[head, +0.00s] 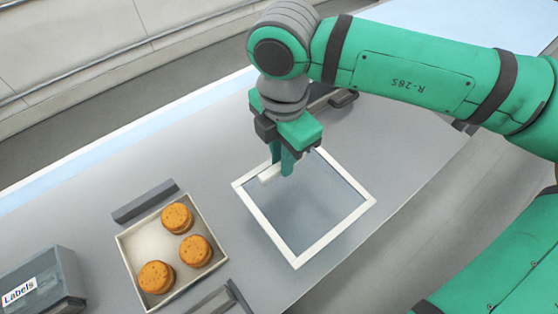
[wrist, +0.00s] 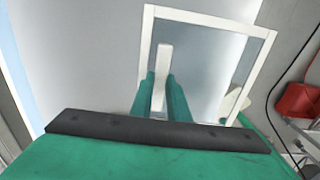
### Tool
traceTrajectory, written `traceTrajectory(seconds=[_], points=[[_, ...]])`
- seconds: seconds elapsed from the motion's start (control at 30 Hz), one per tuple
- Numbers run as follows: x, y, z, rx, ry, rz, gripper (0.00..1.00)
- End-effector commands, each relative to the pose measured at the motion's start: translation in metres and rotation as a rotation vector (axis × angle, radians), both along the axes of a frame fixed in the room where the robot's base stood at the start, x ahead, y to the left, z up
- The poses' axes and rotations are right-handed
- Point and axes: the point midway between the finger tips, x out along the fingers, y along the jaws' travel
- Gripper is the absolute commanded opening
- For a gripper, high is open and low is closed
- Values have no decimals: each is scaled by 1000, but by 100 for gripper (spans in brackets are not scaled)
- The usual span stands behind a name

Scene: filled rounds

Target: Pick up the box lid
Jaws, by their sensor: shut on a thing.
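The box lid (head: 335,239) is a square clear pane with a white frame and a white bar handle (head: 267,175). My gripper (head: 284,168) comes down from above and its green fingers are shut on the handle. In the wrist view the handle (wrist: 164,54) stands between the two fingers (wrist: 161,82), with the lid's frame (wrist: 210,18) around them. I cannot tell for sure how far the lid is above the grey table. The open, pale square box (head: 129,258) is left of the lid and holds three round orange-brown biscuits (head: 177,218).
A grey bar (head: 145,201) lies behind the box and another grey piece (head: 222,300) lies at its front right. A dark grey "Labels" container (head: 45,285) is at the far left. Dark items (head: 335,97) lie behind my gripper. The table's front edge runs right of the lid.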

Motion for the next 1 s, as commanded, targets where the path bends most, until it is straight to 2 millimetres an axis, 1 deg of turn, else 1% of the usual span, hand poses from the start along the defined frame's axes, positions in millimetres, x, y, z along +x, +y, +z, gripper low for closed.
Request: traceTrajectory(seconds=[0.03, 0.17, 0.3, 0.4, 0.5, 0.7, 0.83, 1.0], points=[[-8, -5, 11, -3, -5, -4, 0], [-31, -14, 41, -4, -5, -4, 0], [-62, -26, 55, -2, -3, -3, 0], [-80, -32, 63, 0, -1, 0, 0], [-93, -37, 69, 0, -1, 0, 0], [-109, -44, 77, 0, -1, 1, 0], [-113, -45, 79, -1, 1, 2, 0], [-114, -45, 79, 0, 0, 2, 0]])
